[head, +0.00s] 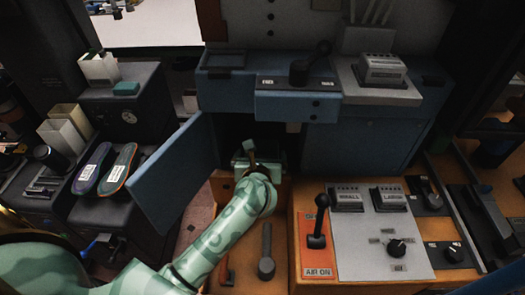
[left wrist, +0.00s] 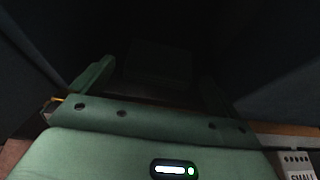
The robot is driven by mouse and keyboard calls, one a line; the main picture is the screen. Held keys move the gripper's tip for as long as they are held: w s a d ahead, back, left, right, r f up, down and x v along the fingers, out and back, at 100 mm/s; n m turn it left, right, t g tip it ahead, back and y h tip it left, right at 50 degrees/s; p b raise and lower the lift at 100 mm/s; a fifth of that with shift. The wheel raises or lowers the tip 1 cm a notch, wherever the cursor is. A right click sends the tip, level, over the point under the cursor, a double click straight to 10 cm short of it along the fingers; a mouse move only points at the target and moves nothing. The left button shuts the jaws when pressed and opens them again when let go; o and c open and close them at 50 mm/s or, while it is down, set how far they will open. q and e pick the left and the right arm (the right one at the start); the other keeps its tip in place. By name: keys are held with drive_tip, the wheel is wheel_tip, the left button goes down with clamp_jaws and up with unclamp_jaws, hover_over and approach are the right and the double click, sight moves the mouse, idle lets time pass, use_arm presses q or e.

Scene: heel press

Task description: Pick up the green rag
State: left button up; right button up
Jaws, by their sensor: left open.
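My left gripper (head: 262,152) reaches into the dark opening of the blue cabinet, beside its swung-open door. In the left wrist view, the two fingers of my left gripper (left wrist: 152,84) stand wide apart with nothing visible between them. Beyond them the cabinet's inside is very dark, with only a faint boxy shape (left wrist: 160,62). I cannot make out a green rag in there. A small teal block-like item (head: 125,88) lies on the dark cabinet at the left; I cannot tell whether it is cloth. My right gripper is not in view.
The open blue door (head: 172,178) stands just left of my left arm. A wooden bench with a grey control panel (head: 378,238) and an orange lever plate (head: 316,262) is at the right. Two insoles (head: 118,168) lie on the left stand.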

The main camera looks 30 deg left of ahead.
sight(262, 149)
use_arm(q)
drive_tip(key=shift+w+a+f, duration=0.1)
drive_tip(key=shift+w+a, duration=0.1)
drive_tip(key=shift+w, duration=0.3)
drive_tip(key=shift+w+a+f, duration=0.1)
drive_tip(key=shift+w, duration=0.15)
drive_tip(key=b+x, duration=0.1)
drive_tip(key=x, duration=0.2)
drive_tip(key=shift+w+a+f, duration=0.1)
drive_tip(key=shift+w+f, duration=0.15)
drive_tip(key=shift+w, duration=0.05)
drive_tip(key=shift+w+a+f, duration=0.1)
drive_tip(key=shift+w+a, duration=0.05)
drive_tip(key=shift+w, duration=0.2)
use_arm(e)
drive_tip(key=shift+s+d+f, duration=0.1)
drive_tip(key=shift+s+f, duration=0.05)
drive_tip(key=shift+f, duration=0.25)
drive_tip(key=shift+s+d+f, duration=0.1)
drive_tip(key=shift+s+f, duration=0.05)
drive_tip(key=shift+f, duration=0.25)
use_arm(q)
drive_tip(key=shift+s, duration=0.1)
drive_tip(key=c, duration=0.7)
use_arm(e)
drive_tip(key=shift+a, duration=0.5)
